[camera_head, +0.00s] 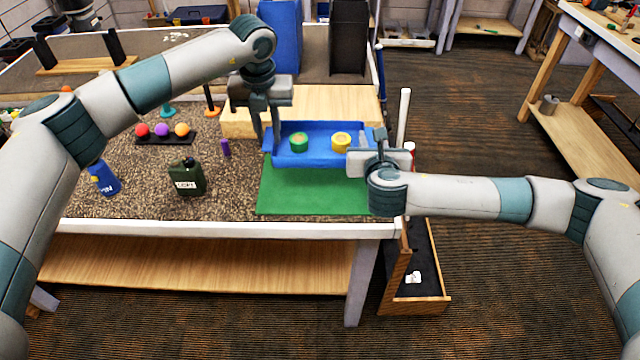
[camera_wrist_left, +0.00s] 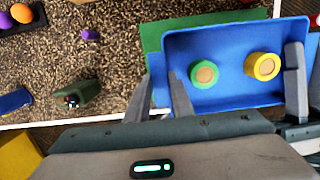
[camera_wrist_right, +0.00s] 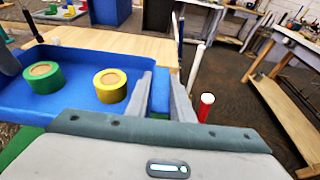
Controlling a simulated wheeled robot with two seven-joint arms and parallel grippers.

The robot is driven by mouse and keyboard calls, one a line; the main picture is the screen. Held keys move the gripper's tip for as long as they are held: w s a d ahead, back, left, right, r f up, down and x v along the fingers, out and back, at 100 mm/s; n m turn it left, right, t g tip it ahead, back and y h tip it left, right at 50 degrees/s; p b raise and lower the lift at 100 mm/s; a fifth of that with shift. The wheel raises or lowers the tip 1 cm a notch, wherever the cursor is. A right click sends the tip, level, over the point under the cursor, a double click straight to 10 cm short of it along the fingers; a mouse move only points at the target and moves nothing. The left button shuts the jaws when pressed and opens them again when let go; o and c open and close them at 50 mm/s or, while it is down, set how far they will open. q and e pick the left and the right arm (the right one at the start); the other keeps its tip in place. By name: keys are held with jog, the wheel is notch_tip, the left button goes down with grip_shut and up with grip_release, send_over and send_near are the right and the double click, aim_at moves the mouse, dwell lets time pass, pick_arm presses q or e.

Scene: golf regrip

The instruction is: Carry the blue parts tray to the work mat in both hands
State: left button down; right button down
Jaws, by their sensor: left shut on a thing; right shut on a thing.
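The blue parts tray (camera_head: 318,158) is over the back part of the green work mat (camera_head: 300,197); I cannot tell whether it touches it. A green tape roll (camera_head: 299,143) and a yellow tape roll (camera_head: 341,142) sit in the tray; they also show in the left wrist view (camera_wrist_left: 204,73). My left gripper (camera_head: 268,140) is shut on the tray's left wall, seen between its fingers in the left wrist view (camera_wrist_left: 160,95). My right gripper (camera_head: 380,140) is shut on the tray's right wall, seen in the right wrist view (camera_wrist_right: 160,92).
A wooden platform (camera_head: 240,124) stands behind the tray. A dark green canister (camera_head: 187,179), a blue bottle (camera_head: 104,178) and a black holder with coloured balls (camera_head: 165,137) stand to the left. An open drawer (camera_head: 420,270) juts out below the table's right end.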

pick_arm(q)
jog(key=shift+w+a, duration=0.1)
jog(key=shift+a, duration=0.15)
pick_arm(e)
jog(key=shift+d+f, duration=0.1)
jog(key=shift+d, duration=0.05)
